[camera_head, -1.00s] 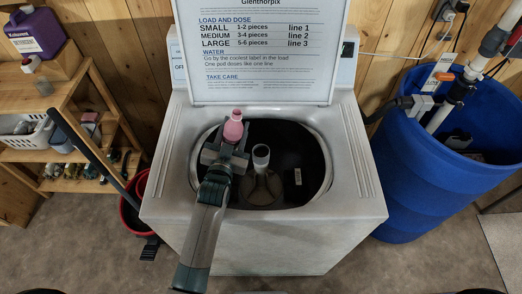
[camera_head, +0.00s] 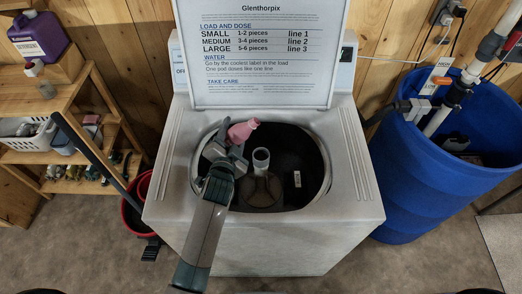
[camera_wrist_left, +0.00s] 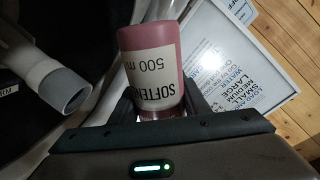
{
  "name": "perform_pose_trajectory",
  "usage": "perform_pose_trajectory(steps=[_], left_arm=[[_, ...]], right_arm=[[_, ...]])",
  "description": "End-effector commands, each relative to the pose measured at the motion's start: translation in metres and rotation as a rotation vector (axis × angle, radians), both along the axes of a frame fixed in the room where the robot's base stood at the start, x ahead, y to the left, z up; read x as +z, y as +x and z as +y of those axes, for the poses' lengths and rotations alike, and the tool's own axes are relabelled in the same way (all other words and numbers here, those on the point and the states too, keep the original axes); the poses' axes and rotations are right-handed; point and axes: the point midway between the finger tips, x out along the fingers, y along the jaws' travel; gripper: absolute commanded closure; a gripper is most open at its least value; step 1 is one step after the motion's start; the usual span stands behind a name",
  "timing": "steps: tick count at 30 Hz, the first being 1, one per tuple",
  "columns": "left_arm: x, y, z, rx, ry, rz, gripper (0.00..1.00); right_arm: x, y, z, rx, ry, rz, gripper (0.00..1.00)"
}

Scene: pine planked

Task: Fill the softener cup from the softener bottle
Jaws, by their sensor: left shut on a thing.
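The pink softener bottle (camera_head: 242,131) is held in my left gripper (camera_head: 226,150) over the left part of the open washer tub. It is tilted, its neck end toward the upper right. In the left wrist view the bottle (camera_wrist_left: 152,62) shows a white label reading SOFTENER 500 ml, between the two fingers. The softener cup (camera_head: 261,155) appears to be the pale open top of the agitator post in the middle of the tub, right of and below the bottle. It also shows in the left wrist view (camera_wrist_left: 66,90). Its inside is too small to read. My right gripper is out of view.
The washer's raised lid (camera_head: 262,60) with a dosing chart stands behind the tub. The washer's rim (camera_head: 340,170) surrounds the opening. A blue barrel (camera_head: 420,190) with pipes is at right. A shelf (camera_head: 85,110) with a purple detergent jug (camera_head: 38,38) is at left.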

Motion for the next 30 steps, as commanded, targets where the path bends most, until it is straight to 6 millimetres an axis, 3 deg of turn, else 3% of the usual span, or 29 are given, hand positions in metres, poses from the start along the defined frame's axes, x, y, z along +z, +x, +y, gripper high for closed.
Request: perform_pose_trajectory(steps=[30], left_arm=[[-0.017,-0.001,0.011,0.0,0.191,0.014,0.93]], right_arm=[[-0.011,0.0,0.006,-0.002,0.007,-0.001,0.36]])
